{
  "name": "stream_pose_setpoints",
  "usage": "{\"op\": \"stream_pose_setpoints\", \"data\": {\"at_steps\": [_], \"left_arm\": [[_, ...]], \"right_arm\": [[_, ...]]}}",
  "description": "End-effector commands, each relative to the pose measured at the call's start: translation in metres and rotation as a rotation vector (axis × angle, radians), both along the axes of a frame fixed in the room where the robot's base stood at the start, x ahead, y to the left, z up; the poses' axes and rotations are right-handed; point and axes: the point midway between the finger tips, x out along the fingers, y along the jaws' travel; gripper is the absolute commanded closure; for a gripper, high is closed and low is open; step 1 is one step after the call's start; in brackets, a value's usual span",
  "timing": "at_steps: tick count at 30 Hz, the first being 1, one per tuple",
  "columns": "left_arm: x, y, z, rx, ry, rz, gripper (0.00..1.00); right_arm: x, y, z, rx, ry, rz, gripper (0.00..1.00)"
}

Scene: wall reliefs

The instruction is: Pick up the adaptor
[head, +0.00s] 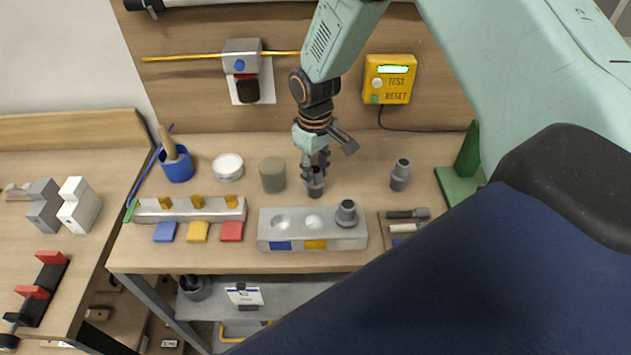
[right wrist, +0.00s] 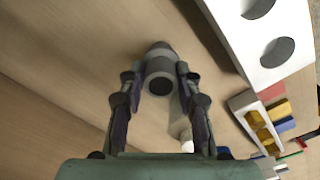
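A dark grey stepped adaptor (head: 316,188) stands on the bench under my right gripper (head: 316,168). In the right wrist view the adaptor (right wrist: 159,82) lies between the two fingertips of the gripper (right wrist: 157,88). The fingers are spread, with a narrow gap visible on each side of it. Two similar grey stepped parts are in the head view: one stands alone to the right (head: 399,176), and one sits in the right hole of the grey block (head: 290,243). My left gripper is not in view.
A grey-green cylinder (head: 272,174), a white round tin (head: 228,167) and a blue cup (head: 177,165) stand left of the gripper. A yellow test box (head: 389,79) is on the back panel. A green stand (head: 463,166) is at right.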

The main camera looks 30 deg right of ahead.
Motion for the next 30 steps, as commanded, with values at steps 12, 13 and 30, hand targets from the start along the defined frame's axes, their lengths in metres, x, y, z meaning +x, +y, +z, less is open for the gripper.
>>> {"op": "stream_pose_setpoints", "data": {"at_steps": [12,13,30], "left_arm": [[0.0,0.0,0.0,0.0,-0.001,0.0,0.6],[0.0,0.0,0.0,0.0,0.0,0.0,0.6],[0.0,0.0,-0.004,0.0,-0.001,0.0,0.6]], "right_arm": [[0.0,0.0,0.0,0.0,0.0,0.0,1.0],[0.0,0.0,0.0,0.0,0.0,0.0,1.0],[0.001,0.0,0.071,0.0,-0.005,0.0,1.0]]}}
